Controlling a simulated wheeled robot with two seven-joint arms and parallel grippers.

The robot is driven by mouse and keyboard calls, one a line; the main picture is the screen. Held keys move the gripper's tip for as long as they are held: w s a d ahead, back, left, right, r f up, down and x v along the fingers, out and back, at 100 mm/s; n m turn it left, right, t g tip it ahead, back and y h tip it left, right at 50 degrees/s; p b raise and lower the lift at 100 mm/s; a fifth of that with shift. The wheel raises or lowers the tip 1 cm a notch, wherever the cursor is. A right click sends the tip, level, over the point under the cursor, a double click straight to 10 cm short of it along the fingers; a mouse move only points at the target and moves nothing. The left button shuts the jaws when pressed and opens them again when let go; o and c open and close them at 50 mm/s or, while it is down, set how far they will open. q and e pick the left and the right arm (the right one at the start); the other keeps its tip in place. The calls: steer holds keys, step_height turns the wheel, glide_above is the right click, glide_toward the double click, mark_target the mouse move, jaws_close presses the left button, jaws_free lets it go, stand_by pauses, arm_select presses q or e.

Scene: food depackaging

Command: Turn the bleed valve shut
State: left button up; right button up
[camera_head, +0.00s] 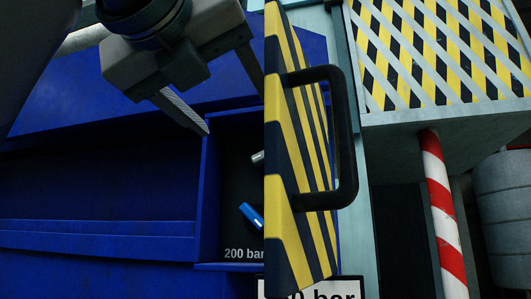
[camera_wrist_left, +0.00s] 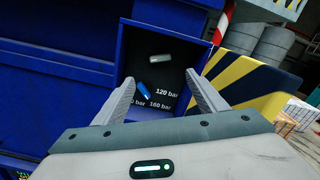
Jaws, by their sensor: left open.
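A dark recess in the blue cabinet holds two small handles. One is a blue lever (camera_head: 250,215), tilted, and it also shows in the left wrist view (camera_wrist_left: 147,87). The other is a pale grey lever (camera_head: 258,157), above the blue one and nearly level in the left wrist view (camera_wrist_left: 160,58). No label names either as the bleed valve. My left gripper (camera_head: 232,112) is open and empty in front of the recess; in the left wrist view its fingertips (camera_wrist_left: 160,78) frame both levers, apart from them. The striped door hides part of the recess in the head view. My right gripper is not seen.
A yellow-and-black striped door (camera_head: 285,130) with a black handle (camera_head: 345,140) stands open right of the recess. The recess's blue side wall (camera_head: 209,190) bounds it on the left. A red-and-white pole (camera_head: 440,210) and grey drums (camera_head: 505,200) stand further right.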

arm_select(q)
steer(key=p+x, duration=0.9)
steer(key=x, duration=0.8)
steer(key=shift+w, duration=0.2)
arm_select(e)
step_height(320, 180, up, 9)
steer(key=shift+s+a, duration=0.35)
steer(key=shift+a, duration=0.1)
arm_select(q)
steer(key=shift+d, duration=0.1)
steer(key=shift+c, duration=0.3)
steer(key=c, duration=1)
